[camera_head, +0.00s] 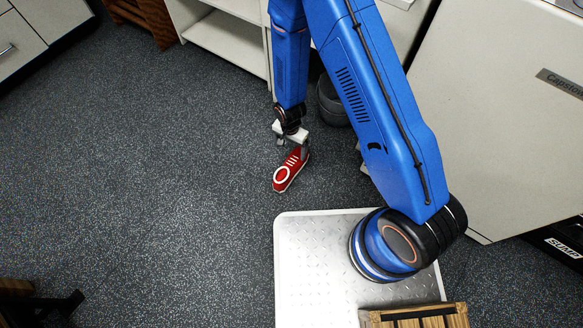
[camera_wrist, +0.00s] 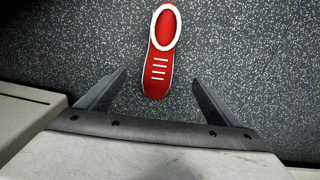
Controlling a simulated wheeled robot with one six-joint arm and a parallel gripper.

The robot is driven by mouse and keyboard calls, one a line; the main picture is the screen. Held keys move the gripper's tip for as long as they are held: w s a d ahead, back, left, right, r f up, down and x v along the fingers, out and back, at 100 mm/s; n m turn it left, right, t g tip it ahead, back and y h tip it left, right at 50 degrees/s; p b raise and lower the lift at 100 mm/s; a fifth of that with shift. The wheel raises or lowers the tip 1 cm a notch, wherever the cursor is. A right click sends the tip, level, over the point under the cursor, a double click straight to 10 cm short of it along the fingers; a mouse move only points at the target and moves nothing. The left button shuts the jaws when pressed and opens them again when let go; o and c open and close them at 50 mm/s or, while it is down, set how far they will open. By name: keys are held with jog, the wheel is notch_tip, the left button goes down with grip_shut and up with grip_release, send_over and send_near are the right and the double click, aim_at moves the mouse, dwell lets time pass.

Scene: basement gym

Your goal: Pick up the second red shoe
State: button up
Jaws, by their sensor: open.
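A red shoe (camera_head: 290,170) with a white-rimmed opening and white lace bars rests on the dark speckled floor, below my gripper in the head view. My gripper (camera_head: 292,145) points down at the shoe's far end. In the wrist view the shoe (camera_wrist: 157,72) lies top up, its toe toward me. The two fingers of my gripper (camera_wrist: 158,82) are spread wide, one to each side of the toe end, with nothing held between them. Whether the fingertips are down at the shoe's height I cannot tell. Only one red shoe is in view.
A white shelf unit (camera_head: 225,38) stands behind my gripper, with a dark bin (camera_head: 330,103) beside it. A large pale cabinet (camera_head: 495,120) stands at the right. A wooden crate (camera_head: 415,317) is at the bottom. The floor to the left is clear.

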aim_at(290, 163)
notch_tip(290, 163, down, 12)
jog(key=shift+r, duration=0.1)
jog(key=shift+s+a+f, duration=0.1)
jog(key=shift+f, duration=1.3)
jog(key=shift+s+a+f, duration=0.1)
jog(key=shift+f, duration=1.25)
jog(key=c, duration=1.3)
jog(key=shift+r, duration=0.1)
